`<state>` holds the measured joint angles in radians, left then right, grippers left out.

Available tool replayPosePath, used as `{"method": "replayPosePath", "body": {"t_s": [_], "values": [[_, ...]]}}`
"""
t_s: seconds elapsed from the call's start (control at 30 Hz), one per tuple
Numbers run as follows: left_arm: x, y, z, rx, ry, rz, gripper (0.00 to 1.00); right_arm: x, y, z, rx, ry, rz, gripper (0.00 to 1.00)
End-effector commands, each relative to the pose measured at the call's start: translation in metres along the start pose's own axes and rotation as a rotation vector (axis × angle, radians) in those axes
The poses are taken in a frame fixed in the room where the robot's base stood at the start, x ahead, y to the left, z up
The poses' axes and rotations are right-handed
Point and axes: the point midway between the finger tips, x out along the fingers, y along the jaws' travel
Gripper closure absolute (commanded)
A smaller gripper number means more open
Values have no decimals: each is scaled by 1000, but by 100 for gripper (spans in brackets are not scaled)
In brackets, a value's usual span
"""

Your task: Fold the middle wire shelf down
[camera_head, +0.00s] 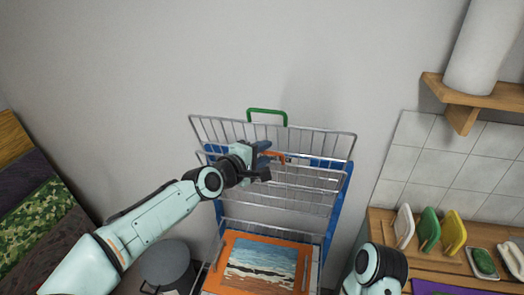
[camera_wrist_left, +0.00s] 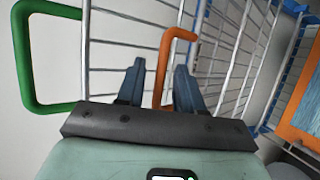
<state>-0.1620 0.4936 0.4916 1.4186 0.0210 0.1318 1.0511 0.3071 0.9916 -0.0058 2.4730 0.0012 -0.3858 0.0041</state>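The wire rack has a blue frame (camera_head: 341,190). Its middle wire shelf (camera_head: 312,180) carries an orange handle (camera_head: 276,156) and appears folded up, behind and below the top wire shelf (camera_head: 325,143). The top shelf has a green handle (camera_head: 267,112). My left gripper (camera_head: 268,159) is at the orange handle. In the left wrist view its two fingers (camera_wrist_left: 159,66) are apart, with the orange handle (camera_wrist_left: 164,62) between them and gaps visible. Whether a finger touches it I cannot tell. My right arm shows at the lower right; its gripper is out of view.
An orange-framed seascape picture (camera_head: 232,279) lies on the lowest level of the rack. A grey cylindrical bin (camera_head: 166,264) stands to the left. A wooden counter (camera_head: 382,222) with colored boards is on the right, below a wooden wall shelf (camera_head: 480,91). Bare wall is behind.

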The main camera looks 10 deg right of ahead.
Motion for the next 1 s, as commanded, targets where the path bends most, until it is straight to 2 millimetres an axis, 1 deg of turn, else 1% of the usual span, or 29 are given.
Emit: {"method": "replayPosePath", "body": {"t_s": [0.17, 0.2, 0.3, 1.0], "values": [[0, -1, 0, -1, 0, -1, 64, 1, 1, 1, 1, -1, 0, 57], [0, -1, 0, -1, 0, -1, 70, 1, 1, 1, 1, -1, 0, 57], [0, -1, 0, 0, 0, -1, 100, 1, 1, 1, 1, -1, 0, 57], [0, -1, 0, 0, 1, -1, 100, 1, 0, 1, 0, -1, 0, 57]]}}
